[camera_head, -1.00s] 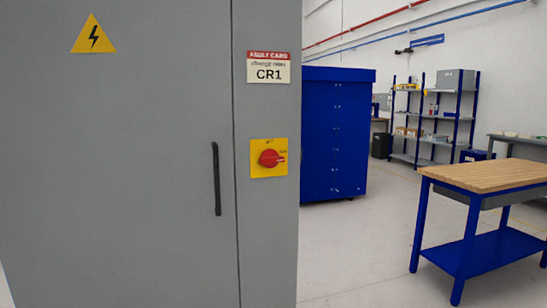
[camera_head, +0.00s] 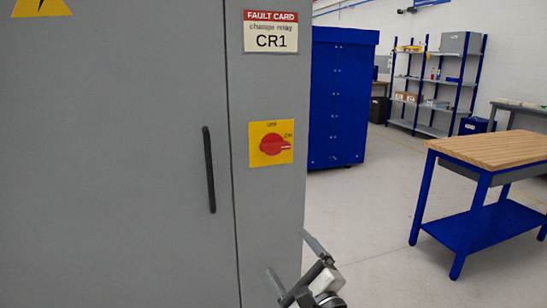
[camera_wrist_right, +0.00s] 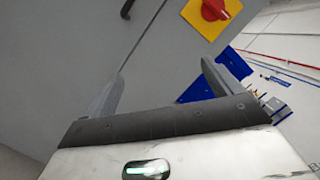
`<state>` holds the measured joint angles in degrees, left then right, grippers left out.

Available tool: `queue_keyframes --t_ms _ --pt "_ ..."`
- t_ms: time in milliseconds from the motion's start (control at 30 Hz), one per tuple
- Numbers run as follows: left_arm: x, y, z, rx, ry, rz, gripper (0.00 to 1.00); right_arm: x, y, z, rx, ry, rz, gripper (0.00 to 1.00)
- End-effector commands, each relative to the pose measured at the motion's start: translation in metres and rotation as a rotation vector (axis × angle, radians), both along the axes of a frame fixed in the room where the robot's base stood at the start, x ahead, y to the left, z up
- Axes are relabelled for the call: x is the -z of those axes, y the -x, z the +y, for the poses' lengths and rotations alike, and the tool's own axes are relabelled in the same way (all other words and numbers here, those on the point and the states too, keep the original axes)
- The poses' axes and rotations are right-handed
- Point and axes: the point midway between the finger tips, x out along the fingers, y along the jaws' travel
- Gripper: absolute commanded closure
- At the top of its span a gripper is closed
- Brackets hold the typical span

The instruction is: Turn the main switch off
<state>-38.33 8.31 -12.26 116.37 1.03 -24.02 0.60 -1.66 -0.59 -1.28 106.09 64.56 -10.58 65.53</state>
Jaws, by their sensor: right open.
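The main switch is a red rotary knob (camera_head: 273,145) on a yellow plate (camera_head: 257,158), fixed to the narrow right panel of the grey cabinet (camera_head: 130,200). The plate reads OFF at the top and ON at the right. The knob's handle points right, toward ON. My right gripper (camera_head: 295,260) is open and empty, below the switch and apart from it. In the right wrist view the knob (camera_wrist_right: 214,9) shows at the top right, beyond the open fingers (camera_wrist_right: 160,80). My left gripper is not in view.
A black door handle (camera_head: 209,170) stands left of the switch. A fault card (camera_head: 271,32) reading CR1 is above it. A blue cabinet (camera_head: 340,100) stands behind at right. A wood-topped blue workbench (camera_head: 490,150) is farther right, with open floor between.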

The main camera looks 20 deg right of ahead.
Motion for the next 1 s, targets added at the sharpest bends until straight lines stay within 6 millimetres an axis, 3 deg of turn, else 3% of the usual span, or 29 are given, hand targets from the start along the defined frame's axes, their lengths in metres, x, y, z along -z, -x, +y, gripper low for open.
queue_keyframes --t_ms 33,100,200,300,467,1000 --pt "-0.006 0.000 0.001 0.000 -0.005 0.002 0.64 -0.036 -0.017 -0.008 -0.008 -0.218 -0.035 0.09" --pt "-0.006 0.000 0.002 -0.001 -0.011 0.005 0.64 -0.066 -0.032 -0.018 -0.036 -0.484 -0.066 0.09" --pt "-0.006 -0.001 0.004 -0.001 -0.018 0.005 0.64 -0.094 -0.045 -0.029 -0.076 -0.741 -0.096 0.09" --pt "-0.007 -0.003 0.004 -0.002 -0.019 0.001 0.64 -0.106 -0.052 -0.034 -0.099 -0.861 -0.108 0.09" --pt "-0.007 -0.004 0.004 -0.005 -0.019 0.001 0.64 -0.115 -0.069 -0.034 -0.106 -0.885 -0.111 0.09" --pt "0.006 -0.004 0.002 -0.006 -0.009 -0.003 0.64 -0.153 -0.171 -0.030 -0.106 -0.878 -0.112 0.09"
